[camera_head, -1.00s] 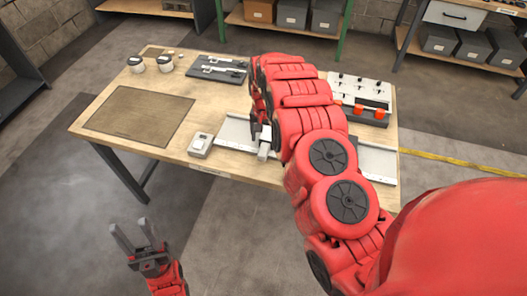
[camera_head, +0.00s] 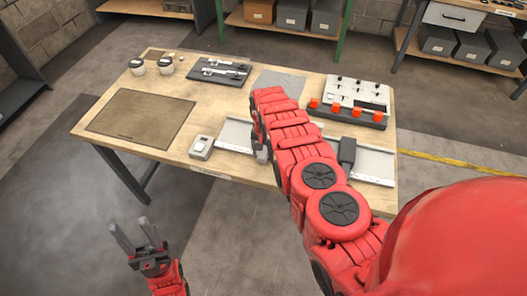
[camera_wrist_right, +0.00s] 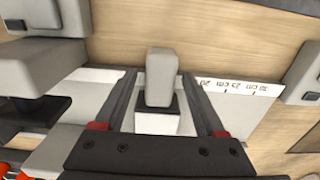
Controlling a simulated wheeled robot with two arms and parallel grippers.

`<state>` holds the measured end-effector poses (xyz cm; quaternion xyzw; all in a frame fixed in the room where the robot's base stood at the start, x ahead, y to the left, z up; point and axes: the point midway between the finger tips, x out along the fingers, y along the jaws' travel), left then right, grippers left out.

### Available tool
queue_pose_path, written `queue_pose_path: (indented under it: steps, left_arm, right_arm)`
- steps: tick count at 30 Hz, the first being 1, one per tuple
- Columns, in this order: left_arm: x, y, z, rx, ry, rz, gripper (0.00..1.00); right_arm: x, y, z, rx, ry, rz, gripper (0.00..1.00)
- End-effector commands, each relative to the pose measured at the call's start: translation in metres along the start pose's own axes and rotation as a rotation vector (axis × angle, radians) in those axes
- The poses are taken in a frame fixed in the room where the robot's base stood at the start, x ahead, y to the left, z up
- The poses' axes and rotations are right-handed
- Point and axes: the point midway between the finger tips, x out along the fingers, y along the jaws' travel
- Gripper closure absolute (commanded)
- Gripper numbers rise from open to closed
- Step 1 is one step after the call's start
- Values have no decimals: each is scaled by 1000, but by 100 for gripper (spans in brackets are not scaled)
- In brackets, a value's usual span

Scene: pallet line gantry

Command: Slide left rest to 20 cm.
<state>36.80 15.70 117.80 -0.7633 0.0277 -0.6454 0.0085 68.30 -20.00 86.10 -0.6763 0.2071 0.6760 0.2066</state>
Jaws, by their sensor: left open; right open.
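The left rest (camera_wrist_right: 160,78) is a grey upright block on a pale base, seen in the right wrist view on a light rail (camera_wrist_right: 250,100). Printed upside-down marks on the rail's edge read about 20, 25 and 30 cm; the rest stands left of the 20 mark there. My right gripper (camera_wrist_right: 158,74) is open, one finger on each side of the block, with gaps visible. In the head view my right arm largely hides this spot on the rail (camera_head: 236,134). My left gripper (camera_head: 128,228) is open and empty, low in front of the table.
A dark second rest (camera_head: 347,151) stands on the rail's right part. A small grey box (camera_head: 201,147) sits by the rail's left end. A panel with orange knobs (camera_head: 345,110) is behind. White cups (camera_head: 151,65) and a brown mat (camera_head: 142,117) lie left.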

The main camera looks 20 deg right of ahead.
Motion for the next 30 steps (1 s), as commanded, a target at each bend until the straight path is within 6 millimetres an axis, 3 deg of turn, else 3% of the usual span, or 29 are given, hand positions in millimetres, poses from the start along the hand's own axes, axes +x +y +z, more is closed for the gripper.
queue_pose_path:
  steps: [2, 13, 30]
  left_arm:
    - [0, 0, 0, 0, 0, 0, 50]
    - [0, 0, 0, 0, 0, 0, 50]
    - [0, 0, 0, 0, 0, 0, 50]
  right_arm:
    - [0, 0, 0, 0, 0, 0, 35]
    - [0, 0, 0, 0, 0, 0, 100]
    - [0, 0, 0, 0, 0, 1, 100]
